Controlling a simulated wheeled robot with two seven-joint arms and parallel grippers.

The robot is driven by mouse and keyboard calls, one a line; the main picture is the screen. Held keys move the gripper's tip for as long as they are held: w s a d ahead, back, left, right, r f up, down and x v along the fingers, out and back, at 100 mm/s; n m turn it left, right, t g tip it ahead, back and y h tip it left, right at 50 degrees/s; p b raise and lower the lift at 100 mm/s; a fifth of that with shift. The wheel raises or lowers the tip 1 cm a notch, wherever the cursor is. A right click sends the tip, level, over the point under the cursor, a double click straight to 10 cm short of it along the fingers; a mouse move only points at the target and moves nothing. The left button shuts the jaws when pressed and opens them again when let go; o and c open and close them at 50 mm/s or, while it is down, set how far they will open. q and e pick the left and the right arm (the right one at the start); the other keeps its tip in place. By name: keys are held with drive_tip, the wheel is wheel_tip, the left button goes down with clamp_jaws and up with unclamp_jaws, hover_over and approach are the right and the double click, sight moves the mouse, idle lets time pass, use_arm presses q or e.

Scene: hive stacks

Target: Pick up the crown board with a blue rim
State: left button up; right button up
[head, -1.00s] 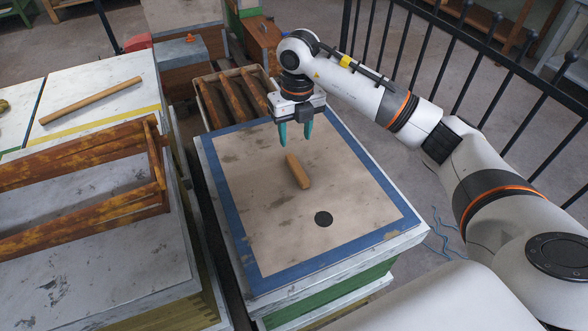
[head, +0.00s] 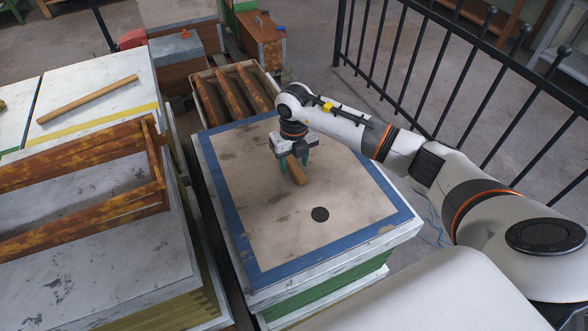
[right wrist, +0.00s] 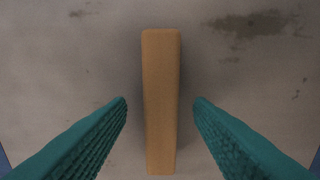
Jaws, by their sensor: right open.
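The crown board (head: 262,226) is a pale, stained panel with a blue rim. It lies on top of a hive stack, with a dark round hole towards its near side. A wooden block (head: 297,171), like a handle, sits on the middle of the board. My right gripper (head: 296,168) is open, with its teal fingers pointing down on either side of the block. In the right wrist view the block (right wrist: 161,100) lies between the two open fingers (right wrist: 160,105), with a gap on each side. My left gripper is not in view.
Left of the board stand hives with white lids, a yellow-brown wooden frame (head: 155,165) and a wooden stick (head: 88,99). Behind it is an open box of frames (head: 238,90). A black railing (head: 455,75) runs along the right.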

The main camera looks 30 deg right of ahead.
clamp_jaws()
drive_tip(key=shift+w+r, duration=0.15)
drive_tip(key=shift+r, duration=0.15)
wheel_tip(320, 180, up, 10)
drive_tip(key=b, duration=0.1)
drive_tip(key=shift+f, duration=0.25)
drive_tip(key=shift+r, duration=0.1)
idle(0.4)
wheel_tip(320, 180, up, 5)
drive_tip(key=p, duration=0.3)
hover_over(294, 164)
idle(0.5)
